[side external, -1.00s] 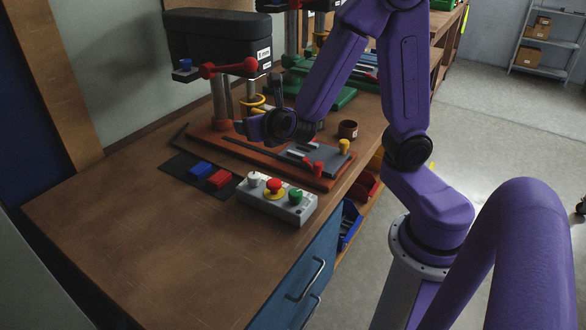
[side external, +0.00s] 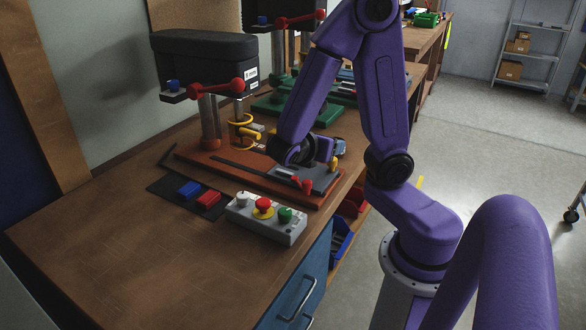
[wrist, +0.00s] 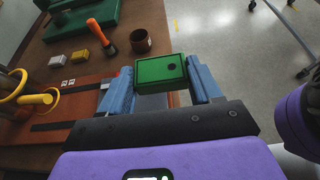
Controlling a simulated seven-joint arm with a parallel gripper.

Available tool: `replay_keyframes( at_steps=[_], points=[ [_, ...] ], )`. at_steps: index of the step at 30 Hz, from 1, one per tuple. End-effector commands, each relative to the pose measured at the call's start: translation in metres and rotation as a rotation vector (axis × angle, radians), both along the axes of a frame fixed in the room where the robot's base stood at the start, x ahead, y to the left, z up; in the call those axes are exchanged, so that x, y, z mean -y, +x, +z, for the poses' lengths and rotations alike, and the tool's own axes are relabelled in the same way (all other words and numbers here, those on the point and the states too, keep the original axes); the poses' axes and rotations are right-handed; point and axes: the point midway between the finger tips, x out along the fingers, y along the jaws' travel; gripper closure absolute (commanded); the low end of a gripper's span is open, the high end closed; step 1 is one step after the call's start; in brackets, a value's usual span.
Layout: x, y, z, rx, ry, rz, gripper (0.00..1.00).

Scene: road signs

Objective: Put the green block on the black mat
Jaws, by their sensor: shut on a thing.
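My gripper (wrist: 160,84) is shut on the green block (wrist: 160,69), which sits between the two blue fingers in the wrist view. The block's top face shows a dark round spot. In the side view my gripper (side external: 338,147) is over the right end of the red-brown machine base, and I cannot make out the block there. The black mat (side external: 162,187) lies flat on the bench to the left, in front of that base. A blue block (side external: 188,189) and a red block (side external: 208,200) lie on it. The mat is not in the wrist view.
A grey control box (side external: 266,222) with white, red and green buttons stands right of the mat. A drill press with a dark head (side external: 205,60) rises behind it. A brown cup (wrist: 140,40) stands beyond the block. The bench's front left is clear.

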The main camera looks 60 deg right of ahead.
Motion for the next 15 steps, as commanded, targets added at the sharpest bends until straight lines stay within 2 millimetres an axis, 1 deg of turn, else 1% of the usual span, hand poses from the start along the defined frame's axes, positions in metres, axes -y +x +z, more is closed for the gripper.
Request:
replay_keyframes(
  at_steps=[8, 15],
  points=[
    [0.000, 0.002, 0.000, 0.000, -0.001, 0.002, 0.71],
    [0.007, 0.016, -0.008, 0.000, -0.002, 0.001, 0.71]
  ],
)
